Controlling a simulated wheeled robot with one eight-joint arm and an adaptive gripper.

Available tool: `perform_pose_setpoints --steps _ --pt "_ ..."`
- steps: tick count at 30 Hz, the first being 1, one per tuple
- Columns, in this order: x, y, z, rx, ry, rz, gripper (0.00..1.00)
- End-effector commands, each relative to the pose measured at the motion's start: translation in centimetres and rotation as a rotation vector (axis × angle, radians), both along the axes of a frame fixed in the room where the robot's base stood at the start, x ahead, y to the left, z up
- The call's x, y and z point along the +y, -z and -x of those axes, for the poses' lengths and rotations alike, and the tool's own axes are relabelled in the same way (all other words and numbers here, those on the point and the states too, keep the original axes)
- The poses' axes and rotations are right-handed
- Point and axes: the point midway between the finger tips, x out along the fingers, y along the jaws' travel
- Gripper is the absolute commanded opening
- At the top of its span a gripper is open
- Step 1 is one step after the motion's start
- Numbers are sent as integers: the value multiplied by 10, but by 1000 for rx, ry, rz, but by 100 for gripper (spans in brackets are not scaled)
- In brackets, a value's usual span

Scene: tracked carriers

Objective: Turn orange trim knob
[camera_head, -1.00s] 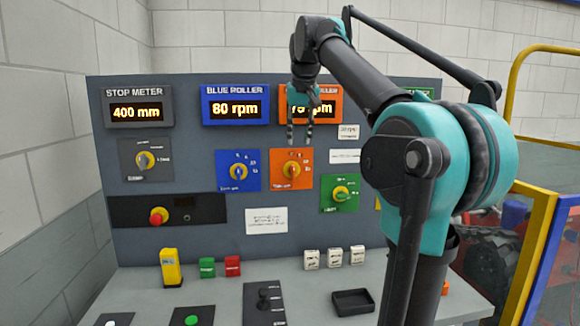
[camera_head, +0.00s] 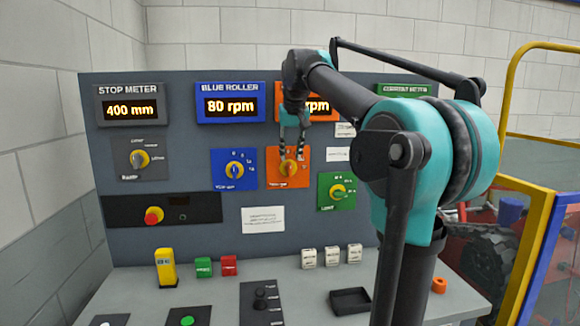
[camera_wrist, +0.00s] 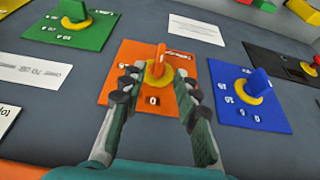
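The orange trim knob is an orange pointer on a yellow ring (camera_wrist: 157,72), set on an orange square plate (camera_wrist: 118,84). In the head view the knob (camera_head: 288,168) sits on its plate (camera_head: 274,180) between the blue and green plates. My gripper (camera_wrist: 160,82) is open, one finger on each side of the knob in the wrist view. In the head view the gripper (camera_head: 291,155) hangs down in front of the orange plate, with its tips by the knob. I cannot tell whether the fingers touch it. The arm partly hides the orange display (camera_head: 319,108).
The blue knob (camera_head: 235,170) is left of the orange plate and the green knob (camera_head: 338,191) is lower right. A red stop button (camera_head: 154,215) is at lower left. A black tray (camera_head: 351,302) and several small blocks stand on the desk.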

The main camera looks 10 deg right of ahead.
Motion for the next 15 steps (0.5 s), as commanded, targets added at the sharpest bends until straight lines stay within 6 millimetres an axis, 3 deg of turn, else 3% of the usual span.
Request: perform_pose_setpoints --steps 6,15 --pt "0 33 -14 0 0 0 31" --pt "0 50 -21 0 0 0 31"
